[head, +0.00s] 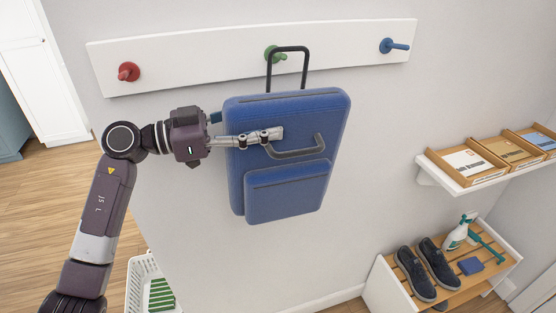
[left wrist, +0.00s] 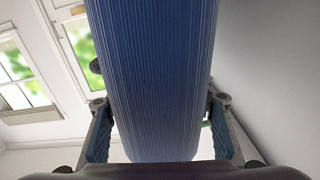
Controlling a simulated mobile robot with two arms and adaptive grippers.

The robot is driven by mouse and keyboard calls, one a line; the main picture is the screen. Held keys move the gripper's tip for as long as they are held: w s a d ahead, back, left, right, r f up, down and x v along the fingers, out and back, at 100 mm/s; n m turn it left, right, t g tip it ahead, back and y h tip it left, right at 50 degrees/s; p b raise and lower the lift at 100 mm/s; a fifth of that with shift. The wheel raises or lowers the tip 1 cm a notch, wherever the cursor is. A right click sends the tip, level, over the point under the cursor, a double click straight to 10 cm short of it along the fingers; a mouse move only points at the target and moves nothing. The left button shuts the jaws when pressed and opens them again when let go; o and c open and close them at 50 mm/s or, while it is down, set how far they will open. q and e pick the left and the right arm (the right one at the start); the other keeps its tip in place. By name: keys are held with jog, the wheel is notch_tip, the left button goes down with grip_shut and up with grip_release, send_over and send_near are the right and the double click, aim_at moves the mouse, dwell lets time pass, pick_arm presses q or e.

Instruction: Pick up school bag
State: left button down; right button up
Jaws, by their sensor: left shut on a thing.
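The blue school bag (head: 285,115) hangs by its dark top loop at the green peg (head: 275,53) on the white wall board. It has a front pocket and a grey front handle (head: 296,150). My left gripper (head: 255,137) comes in from the left and is shut across the bag's side, with one finger on its front. In the left wrist view the bag (left wrist: 152,80) fills the space between the two fingers of my left gripper (left wrist: 160,130). The finger behind the bag is mostly hidden in the head view. My right gripper is not in view.
A red peg (head: 128,72) and a blue peg (head: 394,46) flank the green one. At right are a shelf with boxes (head: 470,162) and a rack with shoes (head: 412,272) and a spray bottle. A white basket (head: 145,285) stands on the floor below.

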pick_arm(q)
jog(key=shift+r, duration=0.35)
